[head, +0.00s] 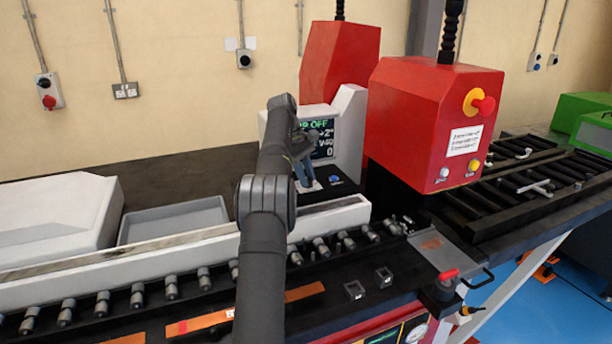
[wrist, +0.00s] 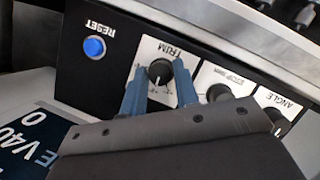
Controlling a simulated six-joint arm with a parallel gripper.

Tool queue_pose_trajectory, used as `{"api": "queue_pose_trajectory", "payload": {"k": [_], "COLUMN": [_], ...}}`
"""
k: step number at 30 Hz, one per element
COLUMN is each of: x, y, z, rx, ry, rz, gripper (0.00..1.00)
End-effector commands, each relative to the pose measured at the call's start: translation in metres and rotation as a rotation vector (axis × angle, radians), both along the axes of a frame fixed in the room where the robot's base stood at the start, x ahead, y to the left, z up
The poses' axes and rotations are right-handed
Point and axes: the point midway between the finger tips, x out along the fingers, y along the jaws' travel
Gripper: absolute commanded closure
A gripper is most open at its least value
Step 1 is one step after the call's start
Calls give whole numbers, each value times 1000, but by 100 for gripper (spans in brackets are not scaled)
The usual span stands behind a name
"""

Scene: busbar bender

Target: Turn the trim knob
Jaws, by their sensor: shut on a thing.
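The trim knob (wrist: 158,72) is a small black knob with a white pointer line, on a white label marked TRIM in the wrist view. My gripper (wrist: 160,79) has its blue fingers on either side of this knob and is shut on it. In the head view my gripper (head: 304,172) reaches down to the control panel (head: 345,185), and it and my arm hide the knob there. The display (head: 322,140) above the panel is partly covered by my gripper; green and white text shows on it.
Beside the trim knob are the stop knob (wrist: 219,92) and the angle knob (wrist: 277,118), close to my gripper. A blue reset button (wrist: 95,46) is on the other side. A red machine housing (head: 415,120) stands right of the panel. A grey tray (head: 172,220) lies left.

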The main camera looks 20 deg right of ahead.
Motion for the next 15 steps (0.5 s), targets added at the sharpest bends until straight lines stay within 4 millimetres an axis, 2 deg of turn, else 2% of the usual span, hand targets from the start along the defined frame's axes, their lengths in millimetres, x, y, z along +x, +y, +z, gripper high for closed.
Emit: {"api": "queue_pose_trajectory", "payload": {"k": [10, 11, 13, 15], "x": [0, 0, 0, 0], "y": [0, 0, 0, 0], "z": [0, 0, 0, 0], "rx": [1, 1, 1, 0], "ry": [1, 1, 1, 0], "rz": [0, 0, 0, 0], "gripper": [95, 66, 53, 51]}}
